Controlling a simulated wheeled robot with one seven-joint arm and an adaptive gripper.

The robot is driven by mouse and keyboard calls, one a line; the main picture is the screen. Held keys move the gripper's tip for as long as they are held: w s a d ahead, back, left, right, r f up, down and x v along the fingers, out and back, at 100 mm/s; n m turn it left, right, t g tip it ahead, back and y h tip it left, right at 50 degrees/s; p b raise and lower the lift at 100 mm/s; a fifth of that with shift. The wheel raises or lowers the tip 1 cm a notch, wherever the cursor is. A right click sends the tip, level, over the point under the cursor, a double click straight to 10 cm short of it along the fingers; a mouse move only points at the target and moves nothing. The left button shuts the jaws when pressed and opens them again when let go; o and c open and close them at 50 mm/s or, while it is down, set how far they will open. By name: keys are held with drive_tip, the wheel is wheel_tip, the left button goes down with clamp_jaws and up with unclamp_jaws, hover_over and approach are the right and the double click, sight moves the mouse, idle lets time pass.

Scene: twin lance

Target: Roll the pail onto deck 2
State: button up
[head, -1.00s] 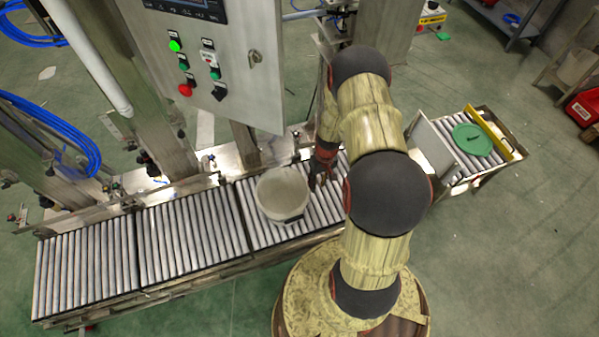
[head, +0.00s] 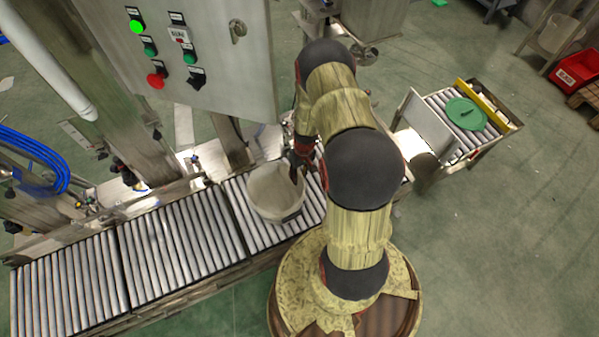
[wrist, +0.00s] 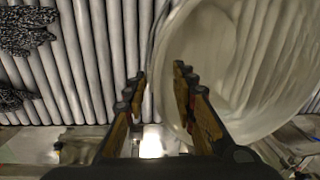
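The pail (head: 275,190) is a pale, open-topped bucket standing upright on the right-hand section of the roller conveyor (head: 232,203). No deck number is readable. My gripper (head: 300,158) is at the pail's right rim in the head view, partly hidden by my arm. In the wrist view my gripper (wrist: 160,82) is open, its two fingers apart. The pail (wrist: 235,70) fills the right side there; its near edge shows between the fingers, and the right finger overlaps the pail. I cannot tell whether either finger touches it.
A control cabinet (head: 180,50) and posts stand behind the conveyor. The roller sections to the left (head: 70,285) are empty. A separate roller stand (head: 440,105) at right holds a green lid (head: 466,114). A red bin (head: 575,70) is far right.

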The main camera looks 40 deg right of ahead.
drive_tip(key=f+b, duration=0.1)
drive_tip(key=f, duration=0.2)
drive_tip(key=shift+a+f, duration=0.15)
drive_tip(key=shift+a, duration=0.05)
drive_tip(key=shift+c, duration=1.1)
drive_tip(key=c, duration=0.4)
clamp_jaws()
drive_tip(key=o, duration=0.6)
unclamp_jaws()
